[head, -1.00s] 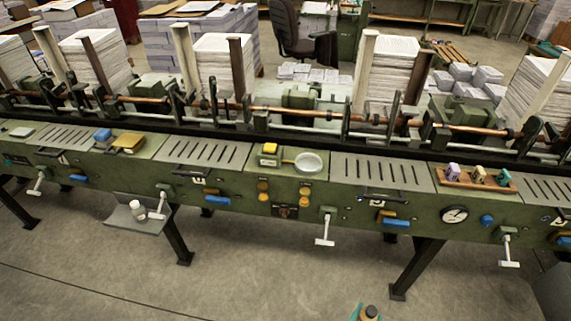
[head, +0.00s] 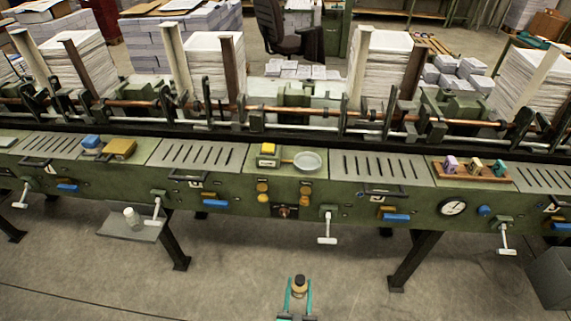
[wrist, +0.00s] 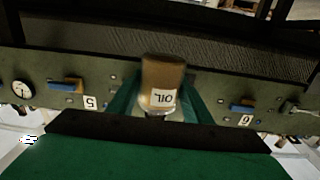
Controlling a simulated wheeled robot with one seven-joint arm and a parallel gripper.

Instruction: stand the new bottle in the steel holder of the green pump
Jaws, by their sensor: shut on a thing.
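My gripper (head: 298,294), with teal fingers, is shut on a bottle (head: 299,285) with a dark top, low in front of the machine. In the wrist view the bottle (wrist: 162,78) is amber-brown and its OIL label appears upside down. I cannot make out a steel holder. My gripper is well apart from them.
The long green machine (head: 350,205) spans the view, with handles and levers sticking out in front. A whitish bottle (head: 130,217) stands on a grey side shelf (head: 148,233) at left. A round dish (head: 307,161) lies on top.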

